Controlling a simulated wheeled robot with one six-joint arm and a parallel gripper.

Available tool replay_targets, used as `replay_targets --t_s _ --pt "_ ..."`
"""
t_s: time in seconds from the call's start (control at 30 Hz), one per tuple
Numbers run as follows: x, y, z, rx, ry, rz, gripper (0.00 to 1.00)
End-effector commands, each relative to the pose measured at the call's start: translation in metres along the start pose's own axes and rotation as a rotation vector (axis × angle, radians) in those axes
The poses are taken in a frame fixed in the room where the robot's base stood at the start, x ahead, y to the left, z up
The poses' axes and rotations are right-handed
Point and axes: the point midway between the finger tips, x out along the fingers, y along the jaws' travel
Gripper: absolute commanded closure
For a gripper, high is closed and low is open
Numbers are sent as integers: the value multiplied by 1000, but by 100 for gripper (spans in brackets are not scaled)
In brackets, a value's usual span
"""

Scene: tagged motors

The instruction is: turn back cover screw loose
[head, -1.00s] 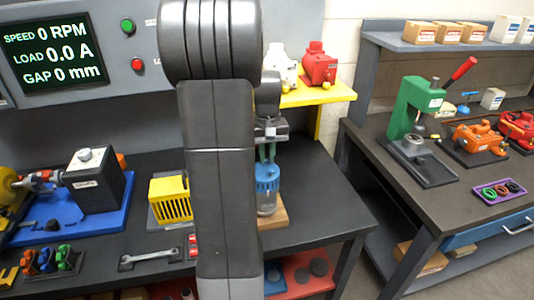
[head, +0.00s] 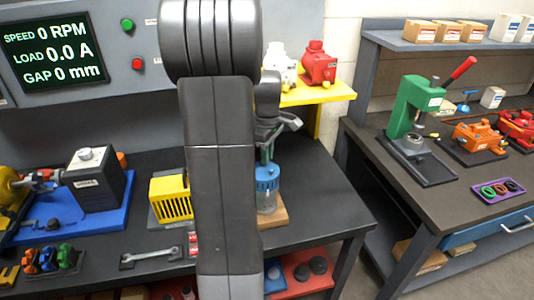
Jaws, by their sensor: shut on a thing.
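A motor with a clear lower body and a blue slotted back cover (head: 267,178) stands upright on a wooden block (head: 274,216) near the bench's right end. My gripper (head: 266,160) points straight down at the top of the blue cover. Its narrow greenish fingers are close together and meet the cover's top. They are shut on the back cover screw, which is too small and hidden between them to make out. My dark arm stands in front and hides the bench left of the motor.
A yellow slotted box (head: 171,199), a wrench (head: 151,256) and a black box motor (head: 98,182) on a blue plate lie to the left. A yellow shelf (head: 325,92) with a red motor (head: 316,63) is behind. The bench right of the motor is clear.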

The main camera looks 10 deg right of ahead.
Motion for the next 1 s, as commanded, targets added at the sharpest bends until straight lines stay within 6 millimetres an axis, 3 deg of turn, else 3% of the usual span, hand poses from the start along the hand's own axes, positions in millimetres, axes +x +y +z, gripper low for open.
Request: replay_targets --t_s 0.4,0.97,1.0 --pt "4 -2 0 -168 -2 -9 100" --pt "4 -2 0 -187 -2 -10 100" --pt "4 -2 0 -187 -2 -10 78"
